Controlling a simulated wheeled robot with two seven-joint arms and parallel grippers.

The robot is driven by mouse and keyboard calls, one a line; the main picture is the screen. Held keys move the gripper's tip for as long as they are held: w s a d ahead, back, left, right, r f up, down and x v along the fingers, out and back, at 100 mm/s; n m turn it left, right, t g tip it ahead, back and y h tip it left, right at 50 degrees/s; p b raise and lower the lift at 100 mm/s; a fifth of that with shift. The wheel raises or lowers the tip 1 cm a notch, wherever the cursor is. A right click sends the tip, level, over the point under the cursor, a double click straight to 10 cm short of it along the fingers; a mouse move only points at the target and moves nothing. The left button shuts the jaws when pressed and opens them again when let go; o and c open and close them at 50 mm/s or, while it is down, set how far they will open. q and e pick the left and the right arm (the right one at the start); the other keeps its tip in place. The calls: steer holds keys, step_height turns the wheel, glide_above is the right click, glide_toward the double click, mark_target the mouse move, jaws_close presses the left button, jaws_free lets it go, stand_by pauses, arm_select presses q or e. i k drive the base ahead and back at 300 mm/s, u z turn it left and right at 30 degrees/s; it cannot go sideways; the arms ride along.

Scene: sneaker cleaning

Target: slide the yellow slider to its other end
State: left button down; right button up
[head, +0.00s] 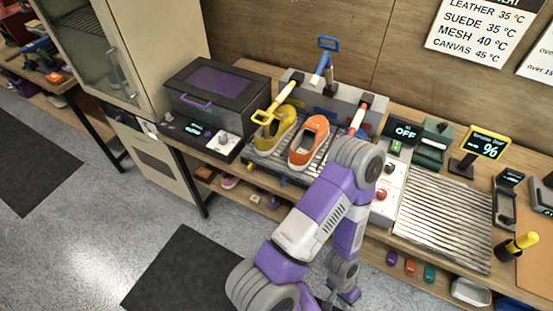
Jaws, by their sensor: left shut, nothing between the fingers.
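A yellow-handled lever (277,104) sticks out toward the front from the grey housing (343,98) behind the shoe rack; I take it for the yellow slider. Its handle hangs above the yellow shoe (274,131), tilted down to the left. Its slot is too small to read. My left arm rises from the bottom and bends beside the rack. My left gripper (338,301) seems to be at the bottom edge, mostly cut off, shut and empty, well apart from the yellow handle. My right gripper is not in view.
A blue-handled lever (327,52) stands raised; a red-handled one (357,119) is beside my arm. An orange shoe (309,142) sits on the rack. A dark box (215,90) is left, a ribbed metal tray (445,220) right. Floor is open at lower left.

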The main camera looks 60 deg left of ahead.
mark_target(251, 165)
steer(key=z, duration=0.05)
steer(key=k, duration=0.75)
steer(key=u, duration=1.5)
steer(key=i, duration=0.15)
steer(key=z, duration=0.15)
